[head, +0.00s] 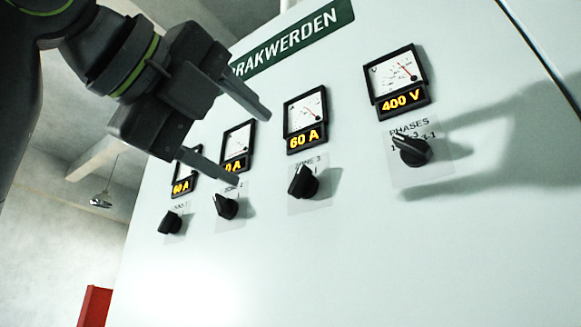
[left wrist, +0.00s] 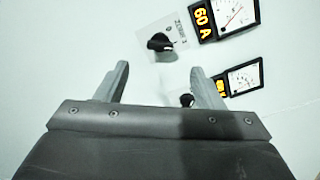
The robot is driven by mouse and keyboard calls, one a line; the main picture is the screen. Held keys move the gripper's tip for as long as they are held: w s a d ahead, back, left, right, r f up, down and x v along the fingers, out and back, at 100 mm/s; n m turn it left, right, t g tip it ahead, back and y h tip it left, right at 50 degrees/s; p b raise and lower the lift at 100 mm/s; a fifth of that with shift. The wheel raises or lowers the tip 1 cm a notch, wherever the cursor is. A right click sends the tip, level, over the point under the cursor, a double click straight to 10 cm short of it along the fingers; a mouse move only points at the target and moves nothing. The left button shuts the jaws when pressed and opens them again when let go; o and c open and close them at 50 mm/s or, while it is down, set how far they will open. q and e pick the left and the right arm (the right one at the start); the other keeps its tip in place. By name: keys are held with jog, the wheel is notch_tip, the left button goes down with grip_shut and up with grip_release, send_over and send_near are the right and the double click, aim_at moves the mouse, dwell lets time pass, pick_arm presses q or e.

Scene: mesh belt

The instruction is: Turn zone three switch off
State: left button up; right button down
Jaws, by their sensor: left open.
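The zone 3 switch (head: 303,183) is a black rotary knob on a white label plate, below a meter reading 60 A (head: 306,138). Its handle stands near vertical, slightly tilted. My left gripper (head: 252,149) is open and empty, up and left of this knob in the head view, its lower finger crossing in front of the neighbouring meter. In the left wrist view a black knob (left wrist: 160,42) with a ZONE label shows beyond the open fingers (left wrist: 160,70); I cannot read its number surely. My right gripper is not in view.
Two other zone knobs, zone 2 (head: 226,206) and the leftmost (head: 170,222), stand to the left. The phases knob (head: 411,150) is at the right below a 400 V meter (head: 397,82). The pale panel (head: 350,265) is clear below the switches.

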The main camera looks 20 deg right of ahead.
aim_at(293, 182)
pick_arm(q)
jog(key=p+x, duration=0.3)
jog(key=x, duration=0.7)
jog(key=shift+w+d, duration=0.2)
jog(key=c, duration=1)
jog(key=shift+n, duration=0.4)
jog(key=n+b, duration=0.1)
jog(key=n, duration=0.4)
jog(key=shift+f+n, duration=0.2)
jog(key=shift+n, duration=0.2)
jog(key=n+b, duration=0.1)
jog(key=n, duration=0.4)
jog(key=shift+f, duration=0.1)
jog(key=shift+n, duration=0.3)
